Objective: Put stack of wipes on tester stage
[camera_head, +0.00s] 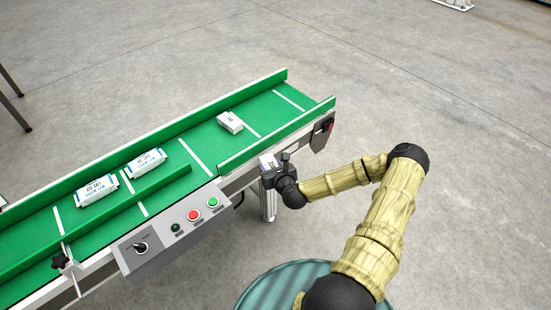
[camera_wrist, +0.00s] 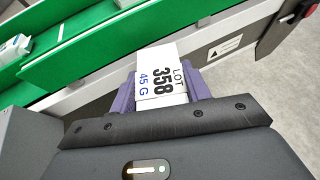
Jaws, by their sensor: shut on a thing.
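My gripper (camera_head: 280,174) is at the near side of the conveyor, by its right end. In the wrist view, its purple fingers (camera_wrist: 163,98) are shut on a white block (camera_wrist: 160,72) marked "LOT 358 45 G". The block also shows in the head view (camera_head: 268,162), beside the belt's near wall. I cannot tell whether it is the stack of wipes. Two white packs with blue print, one farther left (camera_head: 97,190) and one to its right (camera_head: 146,162), lie on the belt. I cannot make out a tester stage in either view.
The green conveyor belt (camera_head: 190,154) has raised green side walls and white cross lines. A small white box (camera_head: 230,122) lies toward its right end. A grey control panel (camera_head: 172,233) with red and green buttons juts from the near side. The concrete floor at right is clear.

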